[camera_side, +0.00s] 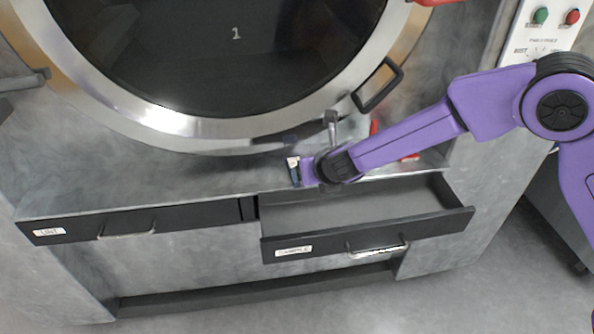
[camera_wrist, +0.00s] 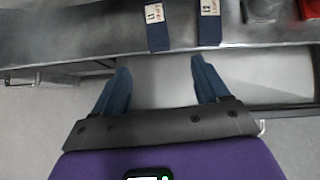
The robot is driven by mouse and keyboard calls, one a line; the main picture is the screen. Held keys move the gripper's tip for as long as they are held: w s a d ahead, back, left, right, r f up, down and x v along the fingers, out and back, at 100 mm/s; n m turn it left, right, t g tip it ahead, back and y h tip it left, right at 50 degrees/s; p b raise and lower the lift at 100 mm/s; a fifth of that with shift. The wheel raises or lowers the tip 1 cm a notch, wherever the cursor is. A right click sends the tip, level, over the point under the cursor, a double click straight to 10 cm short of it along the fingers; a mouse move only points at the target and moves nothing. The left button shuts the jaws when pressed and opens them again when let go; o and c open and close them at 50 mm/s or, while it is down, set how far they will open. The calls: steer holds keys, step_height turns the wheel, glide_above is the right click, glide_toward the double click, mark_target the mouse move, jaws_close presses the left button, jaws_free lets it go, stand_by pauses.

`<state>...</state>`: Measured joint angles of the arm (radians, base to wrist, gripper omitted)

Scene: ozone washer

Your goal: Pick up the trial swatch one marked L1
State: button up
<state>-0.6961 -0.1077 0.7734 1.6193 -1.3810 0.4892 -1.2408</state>
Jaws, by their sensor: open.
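The swatch marked L1 (camera_wrist: 157,28) is a dark blue strip with a white label, lying at the counter edge in the wrist view. A similar swatch marked L2 (camera_wrist: 208,25) lies to its right. My gripper (camera_wrist: 160,65) is open and empty. Its two blue fingers are spread below the swatches in the picture, apart from L1. In the side view, a small dark blue piece with a white label (camera_side: 294,171) shows beside my purple hand; it looks like L1. My fingers are hard to make out there and L2 is not visible.
The open drawer (camera_side: 365,226) juts out below the counter at right; the left drawer (camera_side: 150,219) is shut. The round washer door (camera_side: 160,122) stands behind the counter. The counter (camera_side: 120,180) is clear at left.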

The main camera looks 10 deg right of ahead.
mark_target(290, 161)
steer(key=shift+s+a+x, duration=0.1)
steer(key=shift+x, duration=3.05)
steer(key=shift+s+a+x, duration=0.1)
steer(key=shift+x, duration=3.05)
steer(key=shift+f, duration=0.15)
steer(key=c, duration=1.2)
